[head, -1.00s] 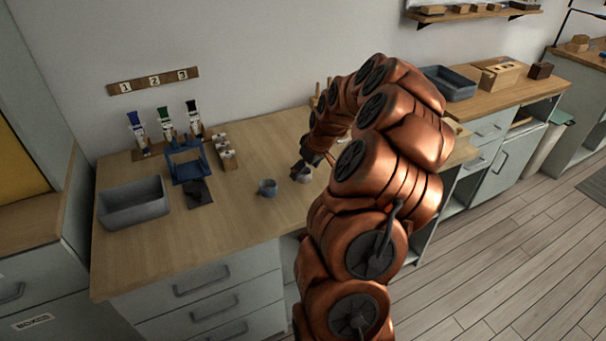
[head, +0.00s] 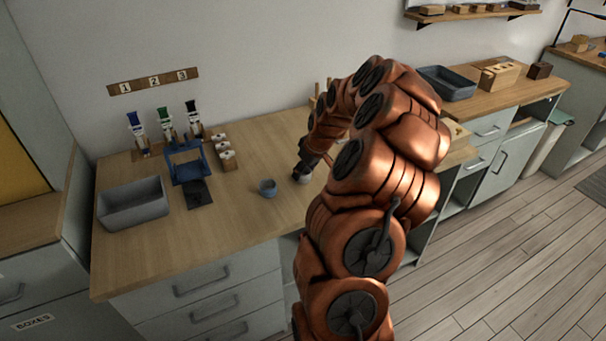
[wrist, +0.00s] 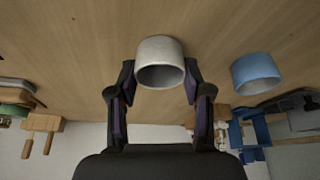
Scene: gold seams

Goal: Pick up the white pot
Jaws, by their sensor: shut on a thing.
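The white pot (wrist: 160,52) is between the fingertips of my gripper (wrist: 158,85) in the wrist view, with its dark open mouth toward the camera. Both fingers touch its sides, and my gripper is shut on it. In the head view the white pot (head: 303,178) is small and partly covered by my gripper (head: 301,170) on the wooden worktop. I cannot tell whether it is clear of the worktop.
A blue-grey pot (head: 267,188) stands close to the left, also seen in the wrist view (wrist: 256,72). Further left are a blue frame (head: 187,165), a dark pad (head: 198,194) and a grey bin (head: 133,204). Worktop (head: 235,225) in front is clear.

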